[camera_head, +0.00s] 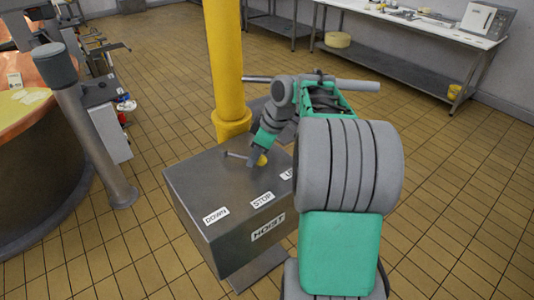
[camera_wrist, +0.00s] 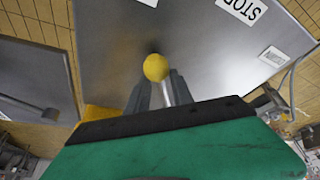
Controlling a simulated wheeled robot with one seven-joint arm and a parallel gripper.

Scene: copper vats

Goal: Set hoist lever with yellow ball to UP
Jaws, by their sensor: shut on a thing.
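The hoist lever's yellow ball (camera_head: 262,160) sits over the top of the grey metal hoist box (camera_head: 225,250), behind the STOP label. In the wrist view the yellow ball (camera_wrist: 156,67) shows at my fingertips, with a pale metal rod (camera_wrist: 166,94) running back from it between the fingers. My gripper (camera_head: 258,157) reaches down from behind the box and is shut on the lever; it also shows in the wrist view (camera_wrist: 157,80). The DOWN (camera_head: 216,215) and STOP (camera_head: 262,200) labels are readable. The UP label (camera_head: 287,174) is partly hidden by my arm.
A yellow column (camera_head: 225,65) stands just behind the box. A copper vat (camera_head: 40,120) and a grey post (camera_head: 95,130) are at the left. A white-topped bench (camera_head: 420,25) stands at the back right. Tiled floor is clear at the right.

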